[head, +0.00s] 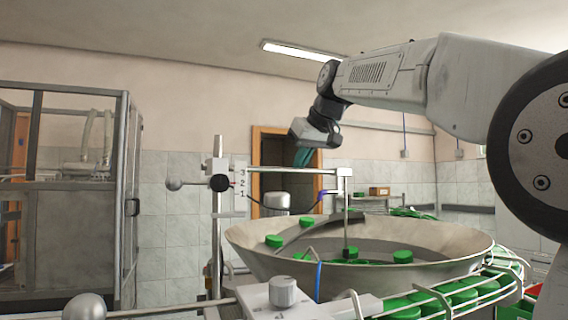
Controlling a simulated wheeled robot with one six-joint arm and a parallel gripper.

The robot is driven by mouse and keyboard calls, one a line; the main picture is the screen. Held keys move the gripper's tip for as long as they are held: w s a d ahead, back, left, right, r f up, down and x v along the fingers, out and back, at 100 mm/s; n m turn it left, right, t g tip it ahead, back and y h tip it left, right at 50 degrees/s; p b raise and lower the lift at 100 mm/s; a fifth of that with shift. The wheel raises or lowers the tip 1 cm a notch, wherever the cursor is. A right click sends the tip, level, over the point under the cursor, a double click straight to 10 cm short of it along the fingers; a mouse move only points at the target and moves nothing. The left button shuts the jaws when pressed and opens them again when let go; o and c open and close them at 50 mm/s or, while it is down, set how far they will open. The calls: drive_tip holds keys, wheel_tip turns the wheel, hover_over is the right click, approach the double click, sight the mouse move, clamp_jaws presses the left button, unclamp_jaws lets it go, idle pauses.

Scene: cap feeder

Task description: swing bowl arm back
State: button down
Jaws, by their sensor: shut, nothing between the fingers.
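The bowl arm (280,171) is a grey horizontal bar on an upright post (217,240) and reaches right over the feeder bowl (250,255). A thin rod hangs from its right end down into the bowl. My gripper (303,156) points downward above the bar, seen small against the doorway. It is shut and empty. Whether it touches the bar cannot be told from this view.
Green caps (274,241) lie in the bowl, and several more sit in a wire-railed chute (455,296) at the lower right. A framed glass enclosure (70,190) stands at the left. A knob (284,291) sits on a block in front.

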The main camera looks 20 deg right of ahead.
drive_tip(key=s+r, duration=0.3)
drive_tip(key=r, duration=0.5)
drive_tip(key=shift+d, duration=0.15)
drive_tip(key=shift+s, duration=0.1)
